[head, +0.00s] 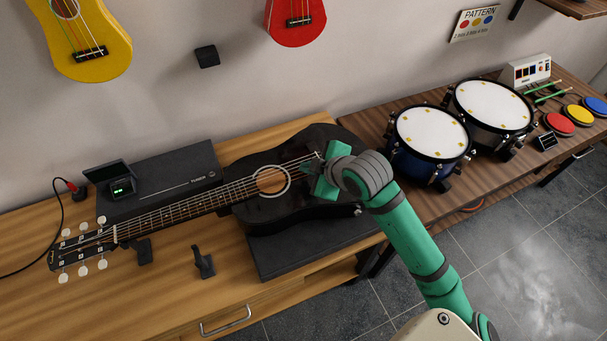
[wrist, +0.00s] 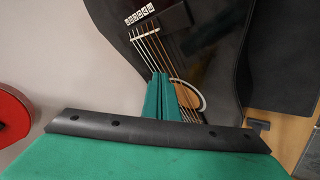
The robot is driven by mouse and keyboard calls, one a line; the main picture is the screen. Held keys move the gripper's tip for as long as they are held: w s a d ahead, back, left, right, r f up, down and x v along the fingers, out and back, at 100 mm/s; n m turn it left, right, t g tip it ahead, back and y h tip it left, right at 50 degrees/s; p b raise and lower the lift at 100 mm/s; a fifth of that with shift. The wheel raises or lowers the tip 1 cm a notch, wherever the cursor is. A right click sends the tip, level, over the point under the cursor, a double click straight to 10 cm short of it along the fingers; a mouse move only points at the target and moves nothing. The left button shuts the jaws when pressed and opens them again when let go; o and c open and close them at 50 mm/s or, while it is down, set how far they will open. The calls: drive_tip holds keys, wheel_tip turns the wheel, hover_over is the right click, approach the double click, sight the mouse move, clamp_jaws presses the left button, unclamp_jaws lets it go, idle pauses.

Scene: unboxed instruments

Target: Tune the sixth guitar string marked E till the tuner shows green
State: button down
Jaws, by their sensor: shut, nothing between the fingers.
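The black acoustic guitar (head: 300,210) lies with its neck to the left, its headstock (head: 83,252) carrying several white tuning pegs; the letter marks are too small to read. Its strings (wrist: 150,48) run from the bridge (wrist: 139,14) past the sound hole. A small black tuner (head: 122,186) with a lit green patch on its screen stands behind the neck. My gripper (head: 322,184) is over the guitar body near the bridge, far from the pegs. In the wrist view its green fingers (wrist: 160,78) are together and empty, in front of the strings; whether they touch is unclear.
A small black stand (head: 203,262) is on the wooden table in front. Two drums (head: 430,135) stand at right. Yellow (head: 88,45) and red (head: 296,22) instruments hang on the wall. Table's front left is clear.

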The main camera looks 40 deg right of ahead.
drive_tip(key=shift+s+d, duration=0.15)
drive_tip(key=shift+s, duration=0.05)
drive_tip(key=shift+f, duration=0.15)
idle(0.3)
drive_tip(key=shift+w+f, duration=0.1)
drive_tip(key=shift+f, duration=0.2)
drive_tip(key=shift+w+a+f, duration=0.1)
drive_tip(key=shift+w+a, duration=0.05)
drive_tip(key=shift+a, duration=0.05)
idle(0.3)
drive_tip(key=shift+f, duration=0.1)
drive_tip(key=shift+s+d+f, duration=0.1)
drive_tip(key=shift+s+d, duration=0.1)
drive_tip(key=shift+a+r, duration=0.1)
drive_tip(key=shift+r, duration=0.6)
